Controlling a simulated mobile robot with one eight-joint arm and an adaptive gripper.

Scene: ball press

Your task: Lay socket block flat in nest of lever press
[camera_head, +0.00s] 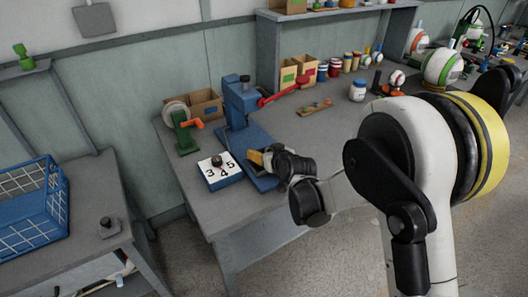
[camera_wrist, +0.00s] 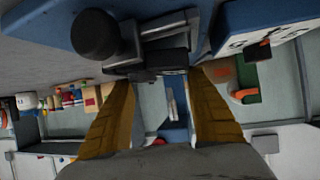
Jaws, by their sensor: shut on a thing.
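The blue lever press (camera_head: 240,105) with its red lever (camera_head: 283,90) stands on the grey bench. Its blue base reaches toward my gripper (camera_head: 262,158). In the wrist view my gripper's yellow fingers (camera_wrist: 163,82) are shut on a dark block, which I take to be the socket block (camera_wrist: 158,65). It sits at the fingertips, close to the blue base. A black ball-shaped part (camera_wrist: 95,36) and a grey piece lie just beyond; I cannot tell what they belong to. In the head view the gripper hides the block and nest. Whether the block touches the nest cannot be told.
A white-topped blue number board (camera_head: 221,172) is left of my gripper. A green stand with an orange handle (camera_head: 185,130) and cardboard boxes (camera_head: 207,104) are behind it. A small wooden tray (camera_head: 314,108) and a jar (camera_head: 357,90) stand farther right.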

